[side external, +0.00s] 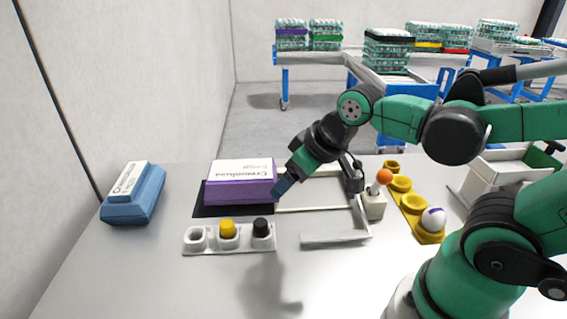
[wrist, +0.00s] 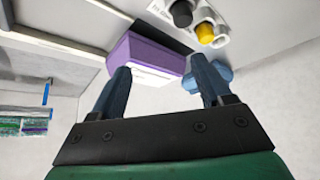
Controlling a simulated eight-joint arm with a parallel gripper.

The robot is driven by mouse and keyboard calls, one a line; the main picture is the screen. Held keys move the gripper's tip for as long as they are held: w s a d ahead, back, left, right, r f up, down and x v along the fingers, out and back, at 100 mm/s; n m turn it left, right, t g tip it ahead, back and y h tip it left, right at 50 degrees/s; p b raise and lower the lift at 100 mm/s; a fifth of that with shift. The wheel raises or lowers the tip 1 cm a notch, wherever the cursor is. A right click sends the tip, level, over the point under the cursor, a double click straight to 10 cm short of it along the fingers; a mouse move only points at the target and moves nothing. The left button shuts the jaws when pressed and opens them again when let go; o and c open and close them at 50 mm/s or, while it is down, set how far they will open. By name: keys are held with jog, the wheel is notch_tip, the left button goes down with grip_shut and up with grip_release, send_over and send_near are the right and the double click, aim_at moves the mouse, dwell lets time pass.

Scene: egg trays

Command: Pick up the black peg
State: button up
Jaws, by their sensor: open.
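The black peg (side external: 261,227) stands upright in the right hole of a white three-hole holder (side external: 204,248). A yellow peg (side external: 228,228) stands in the middle hole, and the left hole is empty. In the wrist view the black peg (wrist: 182,13) and yellow peg (wrist: 205,33) show near the top, beyond my fingertips. My gripper (side external: 281,186) hangs above the table beside the purple box, up and behind the black peg in the side view. In the wrist view my gripper (wrist: 160,75) has its two blue fingers apart with nothing held between them.
A purple box (side external: 240,185) with a white top sits on a black mat behind the holder. A blue box (side external: 132,195) lies at left. A yellow tray (side external: 411,205) with a white ball (side external: 433,218) and an orange-topped stick (side external: 384,177) stand at right. The front table is clear.

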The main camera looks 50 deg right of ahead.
aim_at(262, 222)
jog(key=a+f+n, duration=0.1)
jog(key=w+a+f+n+g, duration=0.1)
jog(key=f, duration=0.1)
jog(key=a+f+g+y, duration=0.1)
jog(key=shift+w+f+n, duration=0.15)
jog(key=shift+w+n, duration=0.2)
jog(key=shift+n, duration=0.05)
jog(key=shift+x, duration=2.75)
grip_shut()
